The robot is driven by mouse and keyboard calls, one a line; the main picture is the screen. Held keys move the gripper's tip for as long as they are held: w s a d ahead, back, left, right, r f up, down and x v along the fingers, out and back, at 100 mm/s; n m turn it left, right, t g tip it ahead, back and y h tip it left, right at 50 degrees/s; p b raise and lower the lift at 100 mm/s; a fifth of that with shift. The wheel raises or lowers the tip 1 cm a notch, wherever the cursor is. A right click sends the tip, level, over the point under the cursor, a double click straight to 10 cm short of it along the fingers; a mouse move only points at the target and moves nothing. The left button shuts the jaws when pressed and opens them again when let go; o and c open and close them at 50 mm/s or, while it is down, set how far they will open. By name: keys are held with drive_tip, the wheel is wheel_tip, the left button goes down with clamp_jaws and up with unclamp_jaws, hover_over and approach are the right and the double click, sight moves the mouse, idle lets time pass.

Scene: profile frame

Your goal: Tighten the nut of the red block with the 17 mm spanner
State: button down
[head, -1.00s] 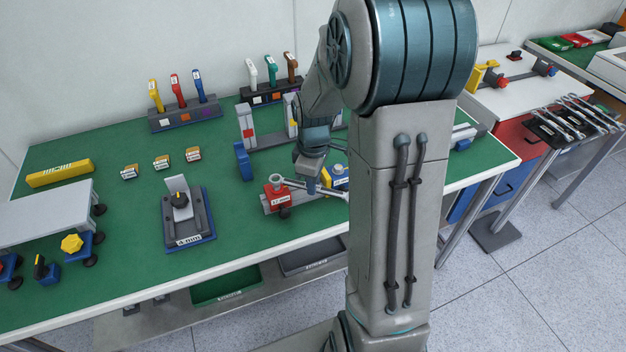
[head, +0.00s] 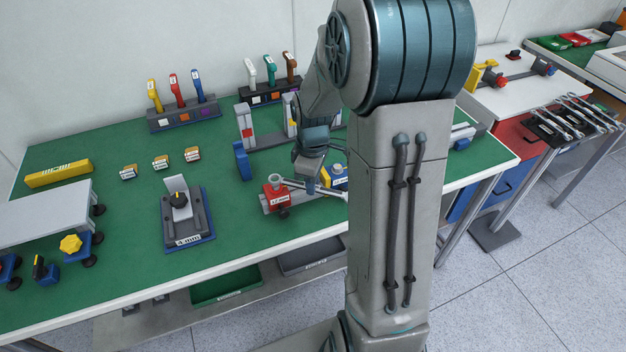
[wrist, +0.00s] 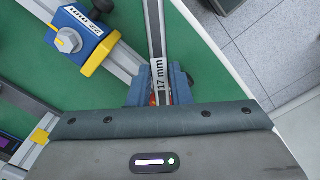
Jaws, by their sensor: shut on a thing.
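The red block (head: 275,197) stands on a grey rail on the green bench, with a white label on its front. The spanner (head: 328,191) runs from the top of the red block to the right, its head end at the nut. I cannot tell whether it is fully seated on the nut, which is hidden. My gripper (head: 311,186) is shut on the spanner, to the right of the red block. In the wrist view the spanner (wrist: 155,30) carries a "17 mm" label and lies between my blue jaws (wrist: 158,90). The red block is not clearly visible there.
A blue and yellow block (wrist: 80,38) marked "22 mm" stands close beside the spanner. A blue upright piece (head: 242,161) and a grey frame (head: 265,135) stand behind. A clamp fixture (head: 187,215) is to the left. The bench's front edge is near.

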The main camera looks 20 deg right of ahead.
drive_tip(key=shift+f+b, duration=1.05)
drive_tip(key=shift+f, duration=0.3)
drive_tip(key=s+a+m, duration=0.2)
drive_tip(key=a+m, duration=1)
drive_tip(key=m, duration=0.4)
drive_tip(key=shift+a, duration=0.3)
idle(0.7)
drive_tip(key=shift+a, duration=0.15)
idle(0.5)
